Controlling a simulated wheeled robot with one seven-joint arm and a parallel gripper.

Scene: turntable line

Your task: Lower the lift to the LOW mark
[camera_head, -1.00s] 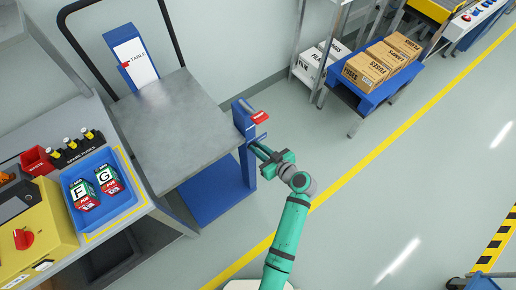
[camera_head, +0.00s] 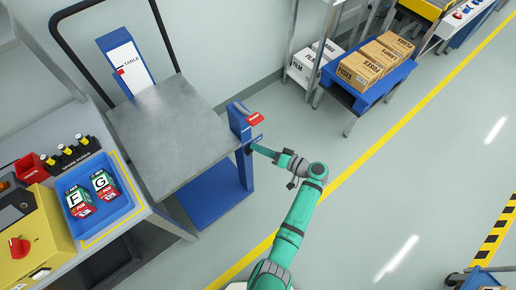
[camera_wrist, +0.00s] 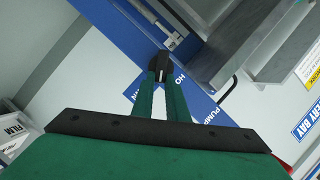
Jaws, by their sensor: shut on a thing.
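The lift is a cart with a grey table top (camera_head: 170,135) over a blue base (camera_head: 215,196). A white TABLE scale (camera_head: 131,62) on its blue back panel has a red pointer at its left edge; its marks are too small to read. My gripper (camera_head: 252,148) reaches this post from the right. In the wrist view its green fingers (camera_wrist: 160,75) are closed on a small black handle (camera_wrist: 157,63) in front of the post's slot. The fingers hide part of the handle.
A bench at left carries a blue tray (camera_head: 119,221) with two fuse boxes, F and G, and a yellow control box (camera_head: 35,228). A blue cart (camera_head: 366,98) with several cartons stands at the back right.

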